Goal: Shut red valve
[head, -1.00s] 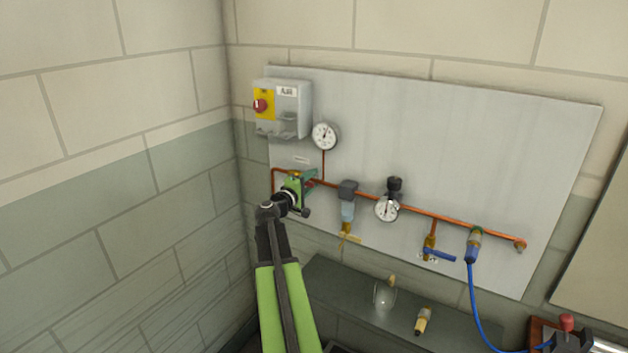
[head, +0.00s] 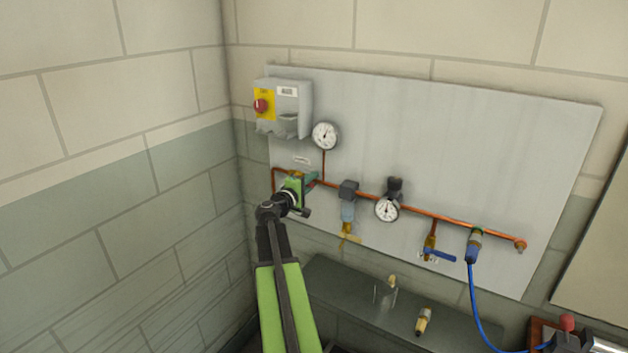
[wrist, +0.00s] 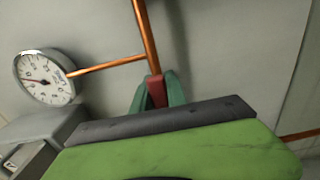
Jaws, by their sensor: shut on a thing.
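The red valve handle (wrist: 156,90) shows in the wrist view as a short red piece between the two teal-green fingers of my gripper (wrist: 158,93). My gripper is shut on it. The handle appears roughly in line with the copper pipe (wrist: 147,38) beyond it, though its exact turn is hard to tell. In the head view my gripper (head: 310,180) is at the left end of the pipe run and hides most of the valve; the handle is barely visible there.
A round gauge (head: 325,136) and a grey switch box with a red knob (head: 284,108) sit just above my gripper. A filter (head: 347,206), a regulator gauge (head: 387,208) and a blue-handled valve (head: 438,254) are to the right. A dark shelf (head: 340,282) is below.

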